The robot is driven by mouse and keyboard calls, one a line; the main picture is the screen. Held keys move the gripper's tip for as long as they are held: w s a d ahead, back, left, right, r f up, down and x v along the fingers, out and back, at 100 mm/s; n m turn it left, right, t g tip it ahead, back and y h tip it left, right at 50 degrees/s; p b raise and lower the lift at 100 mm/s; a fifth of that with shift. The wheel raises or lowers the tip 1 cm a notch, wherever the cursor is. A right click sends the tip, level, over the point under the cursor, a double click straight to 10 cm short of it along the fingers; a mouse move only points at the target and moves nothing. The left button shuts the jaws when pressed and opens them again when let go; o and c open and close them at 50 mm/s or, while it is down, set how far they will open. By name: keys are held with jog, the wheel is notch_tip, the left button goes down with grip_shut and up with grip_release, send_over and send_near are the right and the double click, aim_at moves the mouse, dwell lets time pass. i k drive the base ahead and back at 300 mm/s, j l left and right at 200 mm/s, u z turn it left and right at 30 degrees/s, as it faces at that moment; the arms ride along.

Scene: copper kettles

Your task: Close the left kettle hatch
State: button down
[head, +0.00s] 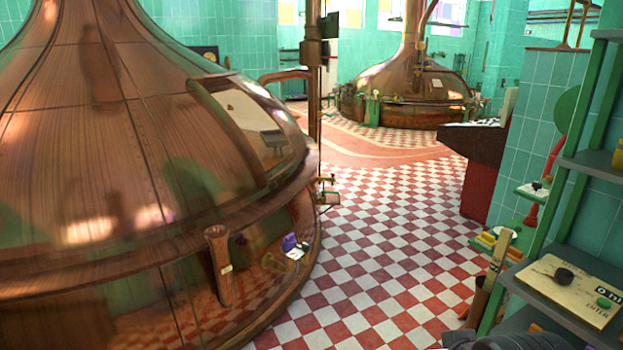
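The left kettle (90,170) is a large copper dome that fills the left of the head view, with its top cut off by the frame. Its hatch (245,125) is a framed, four-sided area on the right side of the dome, facing right. Pale and dark shapes show within the frame. I cannot tell whether these are reflections or an opening, nor how far the hatch stands open.
A second copper kettle (410,95) stands at the back. The checkered floor (390,240) between is clear. A vertical pole (314,80) stands beside the left kettle. Shelves (570,280) with small items and a dark counter (480,150) line the right.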

aim_at(267, 100)
jog(key=i, duration=2.45)
jog(key=l+z, duration=0.05)
jog(key=l, duration=0.05)
